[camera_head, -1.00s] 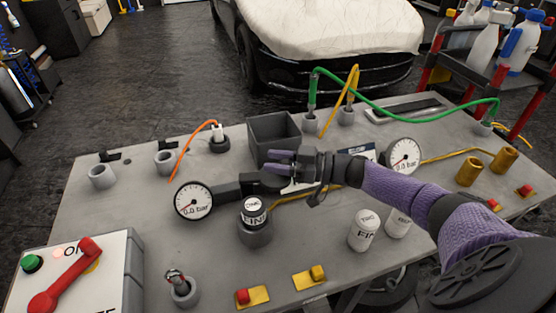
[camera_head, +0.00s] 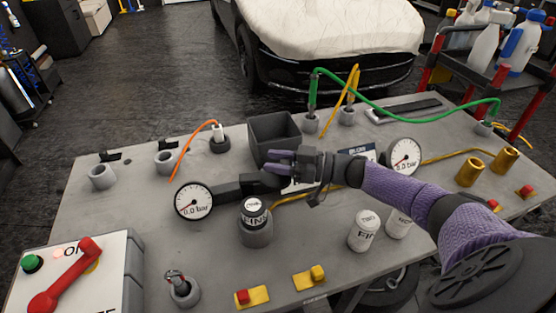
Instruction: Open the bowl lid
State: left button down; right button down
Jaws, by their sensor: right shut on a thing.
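My right gripper (camera_head: 278,162) reaches in from the right over the middle of the table, its purple fingers pointing left. It is shut at the dark grey bar-like part (camera_head: 242,186) that runs right from the left gauge (camera_head: 194,200). Where the fingers meet this part is mostly hidden by the hand. No bowl lid can be picked out with certainty. A labelled white can with a dark band (camera_head: 254,210) stands in a round grey holder (camera_head: 256,235) just below the gripper. My left gripper is not in view.
An open dark box (camera_head: 274,132) stands behind the gripper. Two white cans (camera_head: 363,231) stand at the front right. A second gauge (camera_head: 404,156) is behind my forearm. A green hose (camera_head: 400,112) arches over the back. The left middle of the table (camera_head: 110,215) is clear.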

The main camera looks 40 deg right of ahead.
jog(key=shift+c, duration=2)
grip_release()
jog(key=shift+w+a+r, duration=0.1)
jog(key=shift+w, duration=0.1)
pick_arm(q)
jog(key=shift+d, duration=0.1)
pick_arm(e)
jog(key=shift+s, duration=0.1)
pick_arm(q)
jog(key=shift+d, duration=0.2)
pick_arm(e)
jog(key=v, duration=1)
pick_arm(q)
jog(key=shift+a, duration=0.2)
